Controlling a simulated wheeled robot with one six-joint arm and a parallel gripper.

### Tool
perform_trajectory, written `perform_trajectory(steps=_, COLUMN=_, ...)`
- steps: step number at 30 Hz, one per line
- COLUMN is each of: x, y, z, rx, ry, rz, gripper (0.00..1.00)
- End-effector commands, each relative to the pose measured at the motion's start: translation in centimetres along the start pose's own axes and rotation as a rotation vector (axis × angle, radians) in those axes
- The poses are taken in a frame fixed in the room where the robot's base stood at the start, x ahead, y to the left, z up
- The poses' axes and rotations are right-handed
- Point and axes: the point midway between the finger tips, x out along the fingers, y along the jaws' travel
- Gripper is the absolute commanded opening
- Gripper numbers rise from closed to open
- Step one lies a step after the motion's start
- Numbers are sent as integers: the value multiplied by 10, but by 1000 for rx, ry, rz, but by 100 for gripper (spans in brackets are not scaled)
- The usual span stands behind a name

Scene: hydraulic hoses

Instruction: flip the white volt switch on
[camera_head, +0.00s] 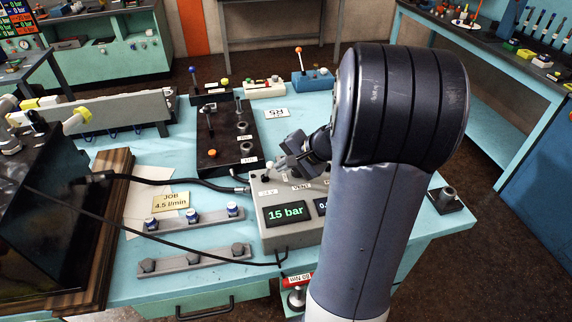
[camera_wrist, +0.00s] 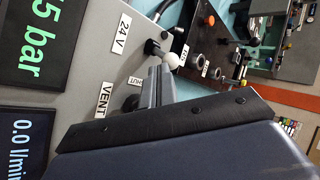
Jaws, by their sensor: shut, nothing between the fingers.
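The 24 V switch is a short lever with a white ball tip (camera_wrist: 170,61) on a black base, beside the "24 V" label in the wrist view. It sits on the top of the grey box (camera_head: 262,222) with the 15 bar display; in the head view the white tip (camera_head: 270,165) shows just left of my gripper (camera_head: 281,167). My gripper (camera_wrist: 160,72) is shut and empty, its fingertips right by the lever and ball. I cannot tell whether they touch it.
A "VENT" label (camera_wrist: 103,100) and a dark knob lie close to my fingers. A black valve block (camera_head: 220,140) stands behind the box. A black hose (camera_head: 160,181) runs in from the left. The job card (camera_head: 171,201) lies left of the box.

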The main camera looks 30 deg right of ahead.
Motion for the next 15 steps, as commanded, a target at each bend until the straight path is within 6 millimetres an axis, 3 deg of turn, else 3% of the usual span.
perform_trajectory(steps=15, x=4, y=-18, z=16, rx=-79, ry=84, rz=122, gripper=0)
